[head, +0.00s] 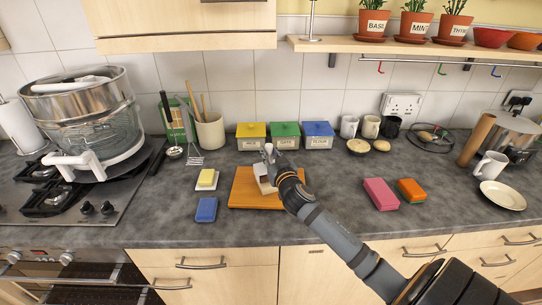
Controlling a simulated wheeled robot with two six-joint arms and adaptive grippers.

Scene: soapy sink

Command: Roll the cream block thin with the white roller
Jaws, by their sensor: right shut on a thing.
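My right gripper (267,171) reaches in from the lower right over the orange-brown board (243,188) on the counter. It is shut on a pale thing (264,186), which looks like the white roller, low over the board's middle. The arm and fingers cover part of it. I cannot make out the cream block apart from this pale shape; it may be hidden beneath or behind the gripper. My left gripper is not in view.
Yellow, green and blue boxes (285,136) stand behind. The counter's front strip is clear.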

